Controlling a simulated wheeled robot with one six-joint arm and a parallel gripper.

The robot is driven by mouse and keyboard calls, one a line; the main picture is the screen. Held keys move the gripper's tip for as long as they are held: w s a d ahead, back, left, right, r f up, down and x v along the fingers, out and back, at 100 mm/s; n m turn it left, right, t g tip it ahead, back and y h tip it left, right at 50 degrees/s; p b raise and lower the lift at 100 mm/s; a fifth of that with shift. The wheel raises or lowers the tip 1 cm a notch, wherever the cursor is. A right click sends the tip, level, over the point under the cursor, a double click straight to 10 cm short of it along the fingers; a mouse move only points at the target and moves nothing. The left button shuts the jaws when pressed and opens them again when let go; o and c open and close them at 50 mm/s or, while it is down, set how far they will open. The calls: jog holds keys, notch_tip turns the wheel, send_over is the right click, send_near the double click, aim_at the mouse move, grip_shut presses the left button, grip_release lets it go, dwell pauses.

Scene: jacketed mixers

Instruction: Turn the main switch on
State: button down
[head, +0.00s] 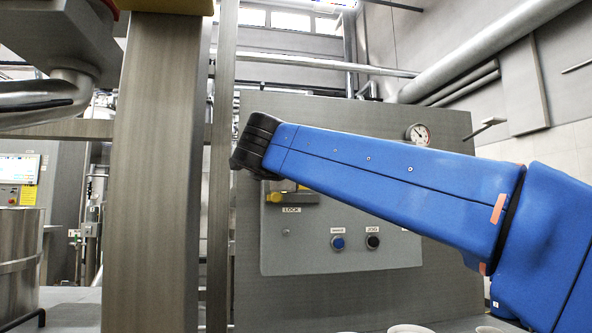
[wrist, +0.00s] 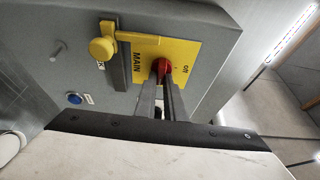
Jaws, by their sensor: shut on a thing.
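The main switch is a red knob (wrist: 164,66) on a yellow plate (wrist: 193,50) marked MAIN and "off" in the wrist view. My gripper (wrist: 162,80) is shut on the red knob, one finger on each side. The knob's exact turn angle is hard to tell behind the fingers. A yellow lock piece (wrist: 102,48) with a round end sits beside the plate, and a yellow bar runs from it along the plate's edge. In the head view my blue arm covers the switch; part of the yellow lock piece (head: 275,198) shows below it, above a LOCK label.
The grey panel (head: 285,255) carries a blue button (head: 338,243) and a black button (head: 373,242); the blue one also shows in the wrist view (wrist: 74,98). A gauge (head: 417,134) and a lever are at the upper right. A thick metal post (head: 150,170) stands left of my arm.

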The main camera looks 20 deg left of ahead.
jog(key=c, duration=1.8)
grip_release()
jog(key=shift+f, duration=0.1)
jog(key=shift+c, duration=0.2)
jog(key=s+d, duration=0.1)
jog(key=s, duration=0.6)
jog(key=shift+s+d, duration=0.15)
